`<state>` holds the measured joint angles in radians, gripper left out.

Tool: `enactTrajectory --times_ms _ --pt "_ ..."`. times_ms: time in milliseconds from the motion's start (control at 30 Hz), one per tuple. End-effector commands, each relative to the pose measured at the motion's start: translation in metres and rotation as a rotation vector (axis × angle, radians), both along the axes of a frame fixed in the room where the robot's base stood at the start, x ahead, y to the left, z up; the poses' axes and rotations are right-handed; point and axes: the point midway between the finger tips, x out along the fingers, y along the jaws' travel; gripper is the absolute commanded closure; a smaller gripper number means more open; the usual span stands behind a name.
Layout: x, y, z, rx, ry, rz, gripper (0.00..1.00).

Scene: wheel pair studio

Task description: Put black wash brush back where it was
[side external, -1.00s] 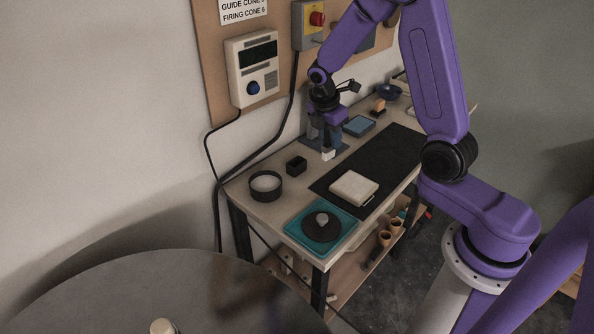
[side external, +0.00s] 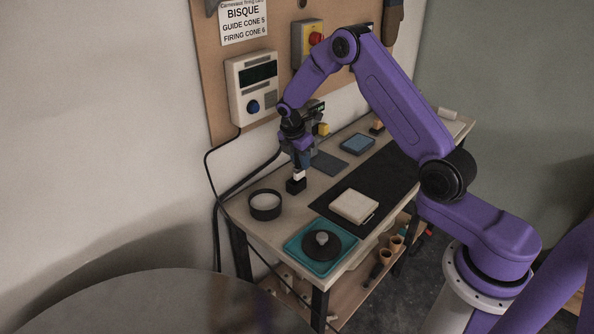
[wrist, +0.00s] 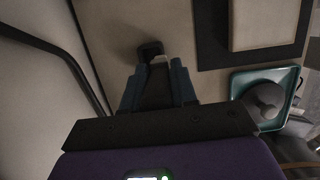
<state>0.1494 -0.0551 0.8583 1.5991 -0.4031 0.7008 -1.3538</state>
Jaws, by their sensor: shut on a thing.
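My gripper (side external: 301,163) points down at the back left of the workbench. The brush is roughly upright.
A round dark-rimmed bowl (side external: 265,205) stands left of the block. A dark grey slab (side external: 328,163) lies to the right. A black mat (side external: 375,178) carries a pale slab (side external: 354,206). A teal tray (side external: 300,257) holds a dark disc. The wall is close behind.

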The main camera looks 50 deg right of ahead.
Motion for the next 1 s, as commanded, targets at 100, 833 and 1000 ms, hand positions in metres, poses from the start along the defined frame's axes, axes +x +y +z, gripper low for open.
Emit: enactTrajectory --times_ms 100,833,1000 --pt "0.008 -0.001 -0.010 0.000 0.000 0.000 1.00" --pt "0.017 -0.003 -0.050 0.000 -0.002 0.000 1.00" --pt "0.016 -0.003 -0.053 0.000 -0.001 -0.001 0.70"
